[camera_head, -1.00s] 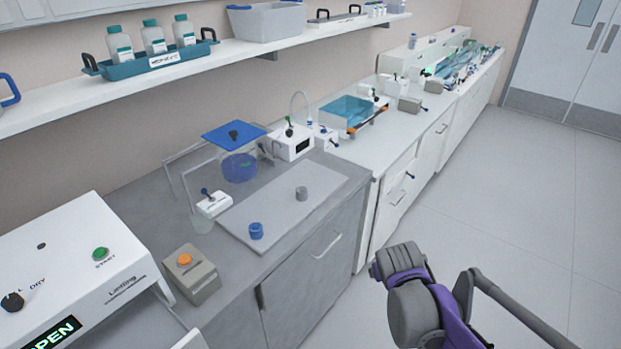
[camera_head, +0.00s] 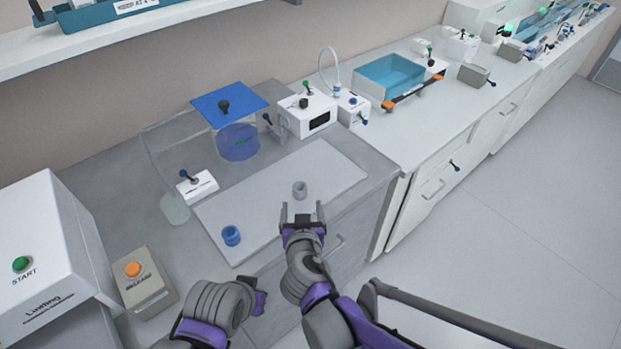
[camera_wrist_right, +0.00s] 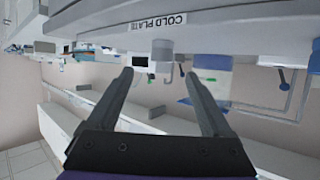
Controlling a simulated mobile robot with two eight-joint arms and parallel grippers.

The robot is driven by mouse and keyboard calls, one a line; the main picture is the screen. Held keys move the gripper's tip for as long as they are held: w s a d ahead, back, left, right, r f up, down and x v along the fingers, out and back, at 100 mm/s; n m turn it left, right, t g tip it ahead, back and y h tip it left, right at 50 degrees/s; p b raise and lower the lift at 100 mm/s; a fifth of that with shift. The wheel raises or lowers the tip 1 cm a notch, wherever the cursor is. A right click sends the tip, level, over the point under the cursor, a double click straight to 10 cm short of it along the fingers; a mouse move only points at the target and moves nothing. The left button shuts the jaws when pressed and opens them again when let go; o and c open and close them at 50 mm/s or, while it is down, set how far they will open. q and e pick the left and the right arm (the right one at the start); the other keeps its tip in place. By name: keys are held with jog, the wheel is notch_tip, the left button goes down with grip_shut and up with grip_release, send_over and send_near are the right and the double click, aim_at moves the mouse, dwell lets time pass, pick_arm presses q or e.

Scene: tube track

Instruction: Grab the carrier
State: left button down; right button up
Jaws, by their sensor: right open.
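A small grey ring-shaped carrier (camera_head: 299,190) stands upright on the light cold plate (camera_head: 325,165). A blue carrier (camera_head: 231,236) stands near the plate's front left corner. My right gripper (camera_head: 302,213) is open and empty, just in front of the grey carrier, seemingly apart from it. In the right wrist view, which is upside down, the grey carrier (camera_wrist_right: 162,53) shows beyond the two spread fingers (camera_wrist_right: 163,90), roughly between them.
A blue-lidded clear vessel (camera_head: 238,140) stands behind the plate, with a white lever box (camera_head: 197,187) to its left. A grey box with an orange button (camera_head: 146,283) and a white machine (camera_head: 45,250) stand at left. A teal tray (camera_head: 390,78) sits farther right.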

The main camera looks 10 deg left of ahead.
aim_at(300, 186)
jog(key=x, duration=0.4)
jog(key=shift+a, duration=0.35)
jog(key=x, duration=0.6)
jog(key=shift+w+d+r, duration=0.1)
jog(key=shift+w+r, duration=0.1)
jog(key=shift+w, duration=0.05)
grip_shut()
